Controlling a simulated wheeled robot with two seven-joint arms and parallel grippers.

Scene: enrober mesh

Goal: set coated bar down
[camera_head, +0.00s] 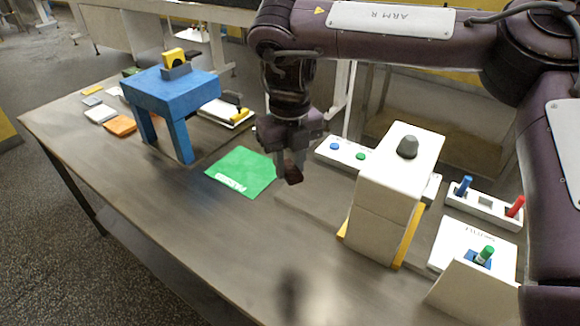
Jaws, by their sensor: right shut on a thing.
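My right gripper (290,168) hangs down from the arm that comes in from the right. It is shut on a small dark brown bar (294,175), the coated bar, and appears to hold it above the table. No other thing lies on the visible part of the mat. My left gripper is not in view.
A blue stand (173,92) with a yellow top piece is left of the mat. A tall white box (400,160) with a dark knob stands to the right. White trays with coloured pegs (484,205) lie further right. The front of the table (230,240) is clear.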

